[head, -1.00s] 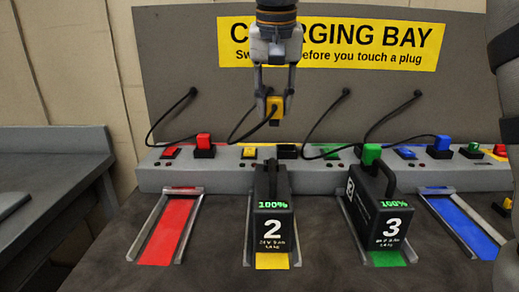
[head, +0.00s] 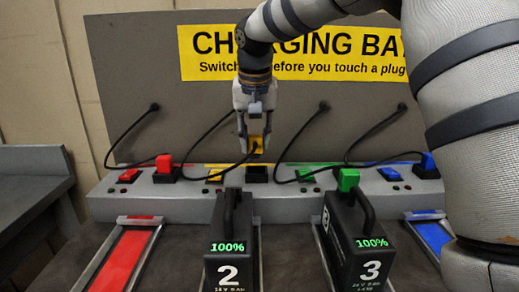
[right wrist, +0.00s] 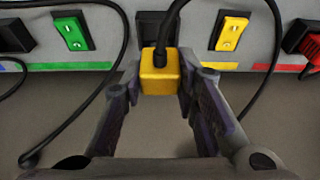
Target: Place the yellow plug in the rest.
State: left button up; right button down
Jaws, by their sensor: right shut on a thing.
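The yellow plug (head: 255,145) is held between the fingertips of my right gripper (head: 255,142), with its black cable attached. It hangs just above the black rest (head: 257,174), with a small gap visible in the head view. In the right wrist view the yellow plug (right wrist: 160,74) sits between both fingers of the gripper (right wrist: 160,85), in front of the black rest (right wrist: 153,28), partly covering it. My left gripper is out of view.
The yellow switch (head: 215,175) is left of the rest, the green switch (head: 305,174) right. A red plug (head: 164,163) and a green plug (head: 348,179) stand on the same ledge. Battery 2 (head: 228,262) and battery 3 (head: 352,235) stand in front. Cables loop nearby.

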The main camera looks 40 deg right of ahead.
aim_at(257, 156)
jog(key=x, duration=0.4)
jog(key=shift+d+f, duration=0.2)
jog(key=shift+d, duration=0.15)
jog(key=shift+s+a, duration=0.3)
jog(key=shift+s+a+r, duration=0.15)
jog(key=shift+a+r, duration=0.1)
jog(key=shift+w+d+f, duration=0.2)
jog(key=shift+f, duration=0.5)
jog(key=c, duration=1.2)
grip_release()
jog(key=shift+c, duration=0.2)
